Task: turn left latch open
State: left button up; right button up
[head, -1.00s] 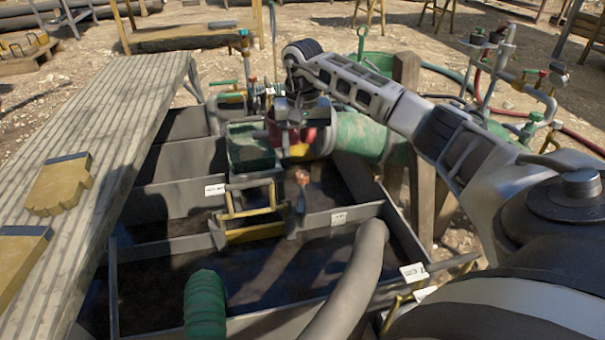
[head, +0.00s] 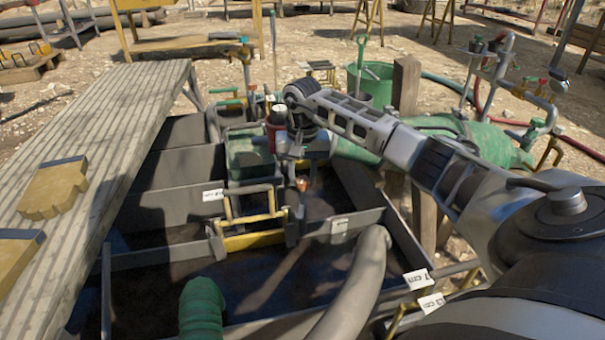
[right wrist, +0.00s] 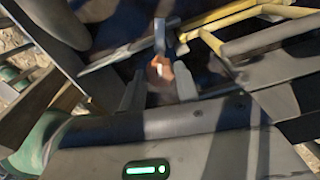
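A latch with a copper-coloured knob (head: 302,184) stands at the right end of a yellow-and-grey gate frame (head: 255,241) on the tank's divider. The knob also shows in the right wrist view (right wrist: 160,70). My right gripper (right wrist: 157,88) is open, its two dark fingers apart on either side of the knob, with no clear contact visible. In the head view my right gripper (head: 302,164) reaches down just above the knob, and its wrist hides part of what lies behind. A grey bracket (head: 215,243) sits at the frame's left end. My left gripper is out of view.
The grey-walled tank (head: 165,257) holds dark mud. A plank walkway (head: 105,130) with yellow blocks (head: 57,188) runs along the left. A thick grey hose (head: 352,290) and a green hose (head: 202,308) rise in front. A wooden post (head: 405,85) stands behind my right arm.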

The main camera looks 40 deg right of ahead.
jog(key=shift+r+n+p, duration=0.2)
jog(key=shift+n+p, duration=0.15)
jog(key=shift+n, duration=0.65)
jog(key=shift+f+n, duration=0.1)
jog(key=shift+n, duration=0.9)
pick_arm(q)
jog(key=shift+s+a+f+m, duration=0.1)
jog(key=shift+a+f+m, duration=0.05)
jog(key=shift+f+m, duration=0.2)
pick_arm(e)
jog(key=shift+f+n, duration=0.1)
jog(key=shift+n, duration=0.2)
jog(key=o, duration=1)
